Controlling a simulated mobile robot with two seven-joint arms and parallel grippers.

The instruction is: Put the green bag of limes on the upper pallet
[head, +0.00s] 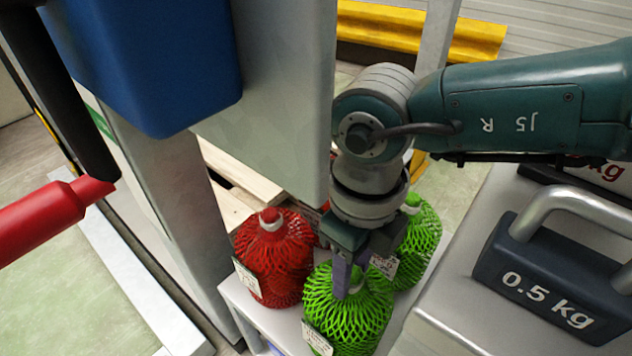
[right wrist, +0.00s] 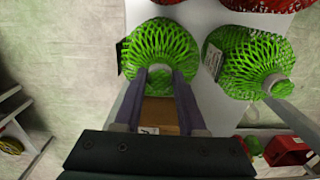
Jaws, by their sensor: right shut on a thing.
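A green net bag of limes (head: 347,312) with a white tag stands on a light-coloured stand at the bottom centre of the head view. My right gripper (head: 343,280) reaches down from above and is shut on the top of this bag. In the right wrist view, the two fingers (right wrist: 158,82) close around the neck of the green bag (right wrist: 160,45). A second green bag (head: 420,243) stands just behind it, and it also shows in the right wrist view (right wrist: 243,62). Wooden pallet boards (head: 240,172) show partly behind a grey post; I cannot tell whether this is the upper pallet.
A red net bag (head: 272,258) stands close left of the held bag. A 0.5 kg weight (head: 550,285) sits on a metal surface at right. A grey panel (head: 285,90) and a blue box (head: 150,60) hang close left of my right arm.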

